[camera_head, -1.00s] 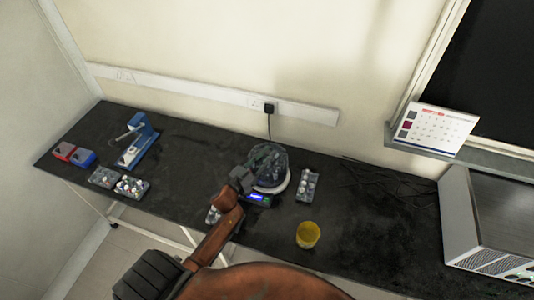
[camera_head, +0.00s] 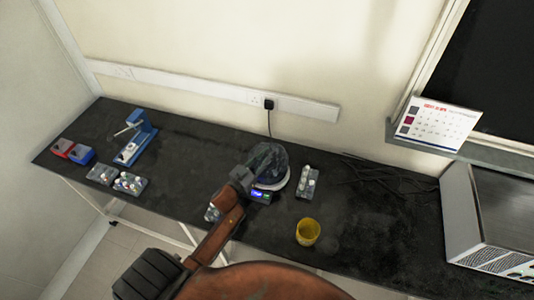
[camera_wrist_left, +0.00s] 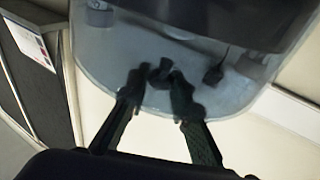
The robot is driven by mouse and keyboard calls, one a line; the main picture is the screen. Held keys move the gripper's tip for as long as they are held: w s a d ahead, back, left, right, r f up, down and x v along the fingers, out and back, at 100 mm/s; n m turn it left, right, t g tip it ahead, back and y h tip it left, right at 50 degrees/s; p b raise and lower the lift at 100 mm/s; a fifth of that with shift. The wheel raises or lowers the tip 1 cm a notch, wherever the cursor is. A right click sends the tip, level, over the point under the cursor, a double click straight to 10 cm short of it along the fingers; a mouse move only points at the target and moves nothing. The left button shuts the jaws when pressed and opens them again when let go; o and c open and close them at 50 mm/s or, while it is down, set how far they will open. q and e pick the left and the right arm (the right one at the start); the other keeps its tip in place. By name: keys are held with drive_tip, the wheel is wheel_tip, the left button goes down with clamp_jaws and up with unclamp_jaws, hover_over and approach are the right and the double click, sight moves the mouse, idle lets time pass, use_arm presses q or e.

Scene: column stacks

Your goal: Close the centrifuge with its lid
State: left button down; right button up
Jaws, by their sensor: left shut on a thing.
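The centrifuge (camera_head: 272,185) stands on the black bench in the head view, with a pale rim and a lit blue display at its front. Its clear, smoky lid (camera_head: 270,158) appears over it and hides most of its bowl; the gap between them cannot be judged. My left gripper (camera_head: 252,172) reaches in from the front left and is shut on the lid's knob. In the left wrist view, the two fingers (camera_wrist_left: 157,82) close around the dark knob (camera_wrist_left: 161,72), with the see-through lid (camera_wrist_left: 110,55) spread beyond them. My right gripper is not in view.
A tube rack (camera_head: 307,182) stands close to the right of the centrifuge, and a yellow cup (camera_head: 308,232) is in front. Another small rack (camera_head: 211,213) is partly behind my arm. A blue device (camera_head: 138,140) and several boxes are at the left. A steel appliance (camera_head: 495,220) is at the right.

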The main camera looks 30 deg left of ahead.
use_arm(q)
drive_tip(key=c, duration=1.7)
unclamp_jaws()
drive_tip(key=shift+s+f, duration=0.15)
drive_tip(key=shift+f, duration=0.6)
drive_tip(key=shift+o, duration=0.6)
drive_tip(key=o, duration=0.4)
drive_tip(key=shift+r, duration=0.1)
drive_tip(key=shift+w+r+p, duration=0.2)
drive_tip(key=shift+r+p, duration=2.85)
drive_tip(key=shift+r, duration=0.15)
